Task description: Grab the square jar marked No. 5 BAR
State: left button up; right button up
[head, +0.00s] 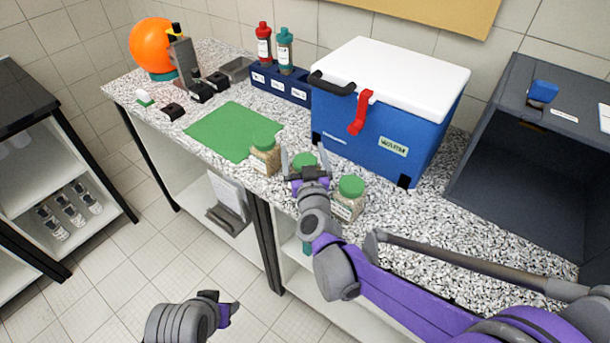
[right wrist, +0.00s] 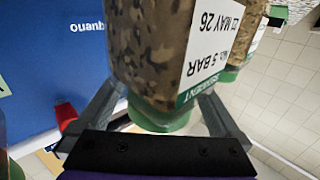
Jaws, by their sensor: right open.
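The square jar marked No. 5 BAR (right wrist: 150,45) shows large and upside down in the right wrist view, with brown speckled contents, a white label and a green lid. In the head view its green lid (head: 305,160) shows between the fingers of my right gripper (head: 306,163), which hides most of its body. My right gripper (right wrist: 162,100) is open, with one finger on each side of the jar near the lid. Whether the fingers touch it I cannot tell. My left gripper (head: 222,312) is partly in view at the bottom, away from the counter.
Green-lidded jars stand on both sides, one left (head: 264,157) and one right (head: 347,200). A blue cooler (head: 370,140) with a white lid stands close behind. A green mat (head: 232,130) lies to the left. A dark open box (head: 520,165) stands at right.

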jog(key=shift+s, duration=0.1)
jog(key=shift+c, duration=0.2)
grip_shut()
jog(key=shift+r, duration=0.15)
dwell(0.3)
